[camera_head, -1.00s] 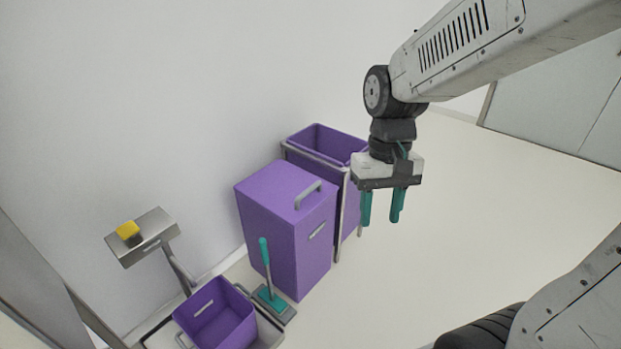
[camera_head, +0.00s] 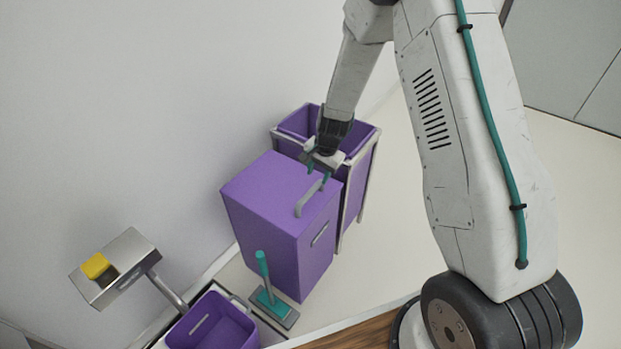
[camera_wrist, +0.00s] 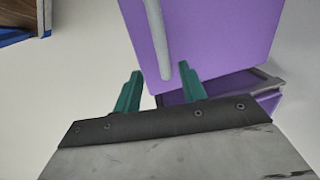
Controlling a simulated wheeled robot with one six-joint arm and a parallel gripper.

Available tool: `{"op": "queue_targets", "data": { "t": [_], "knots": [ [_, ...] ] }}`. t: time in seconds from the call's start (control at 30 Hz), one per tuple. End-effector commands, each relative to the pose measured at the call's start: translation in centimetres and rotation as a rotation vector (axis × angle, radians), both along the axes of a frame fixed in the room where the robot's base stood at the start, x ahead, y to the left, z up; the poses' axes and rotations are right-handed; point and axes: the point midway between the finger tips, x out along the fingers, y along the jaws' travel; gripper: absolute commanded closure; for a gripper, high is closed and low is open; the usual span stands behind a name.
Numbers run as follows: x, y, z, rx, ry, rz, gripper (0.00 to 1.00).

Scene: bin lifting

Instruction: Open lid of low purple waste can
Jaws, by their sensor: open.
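The low purple waste can (camera_head: 262,236) stands on the floor against the wall, its flat lid (camera_head: 262,182) shut. A grey bar handle (camera_head: 308,197) runs along the lid near its right edge. My gripper (camera_head: 318,178) is open and empty at the far end of this handle. In the wrist view the lid (camera_wrist: 220,40) fills the upper middle, and the handle (camera_wrist: 157,40) points down toward the gap between the green fingers of my gripper (camera_wrist: 160,75). The handle's near end shows just ahead of the fingertips. I cannot tell the exact height gap.
A taller open purple bin (camera_head: 358,185) in a grey frame stands right behind the can. In front are a green-handled brush (camera_head: 263,280), a small open purple bin (camera_head: 215,325) and a grey stand (camera_head: 118,268) with a yellow item (camera_head: 95,266).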

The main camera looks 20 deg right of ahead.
Motion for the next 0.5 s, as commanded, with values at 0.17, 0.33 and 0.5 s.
{"op": "queue_targets", "data": {
  "t": [0.17, 0.33, 0.5],
  "knots": [
    [0.4, 0.8, -1.3, -0.004, -0.010, -0.022, 0.59],
    [0.8, 1.3, -3.9, -0.004, -0.009, -0.018, 0.59],
    [1.2, 1.6, -6.3, -0.004, -0.009, -0.018, 0.59]
  ]
}}
